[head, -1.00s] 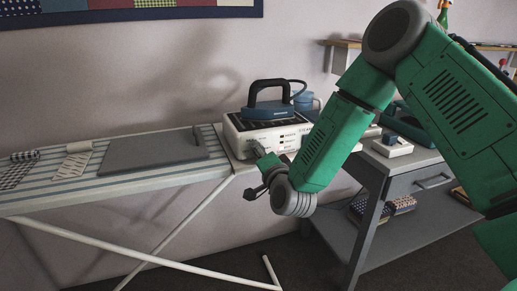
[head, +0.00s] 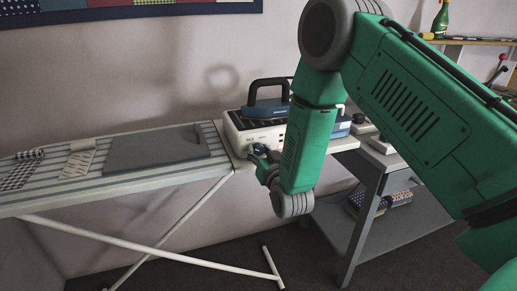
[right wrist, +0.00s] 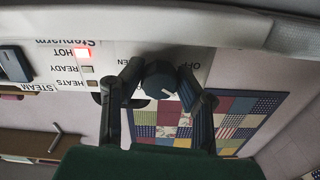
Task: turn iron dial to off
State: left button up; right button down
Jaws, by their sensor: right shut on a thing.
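The iron station is a white box (head: 240,137) with a dark top, at the right end of the ironing board in the head view. A blue iron with a black handle (head: 267,107) rests on it. In the right wrist view the dark round dial (right wrist: 160,78) with a white pointer mark sits on the white front panel (right wrist: 120,57). My right gripper (right wrist: 162,90) is shut on the dial, one finger on each side. The panel's lettering appears upside down, with OFF just right of the dial. The right gripper (head: 262,152) is partly hidden by my forearm in the head view.
A red light (right wrist: 82,53) glows beside HOT on the panel. The striped ironing board (head: 60,190) carries a grey plate (head: 155,147) and fabric pieces. A grey side table (head: 345,147) stands at right, partly behind my arm. A patchwork quilt (right wrist: 240,118) hangs on the wall.

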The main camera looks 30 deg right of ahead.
jog(key=n, duration=0.3)
jog(key=n+p, duration=0.1)
jog(key=shift+s+f+n, duration=0.2)
jog(key=shift+f+n, duration=0.1)
jog(key=shift+n, duration=0.1)
jog(key=n, duration=0.4)
jog(key=shift+n, duration=0.3)
jog(key=shift+f, duration=0.1)
jog(key=c, duration=1.2)
grip_release()
jog(key=v, duration=1.1)
jog(key=shift+s+r, duration=0.2)
jog(key=shift+s, duration=0.15)
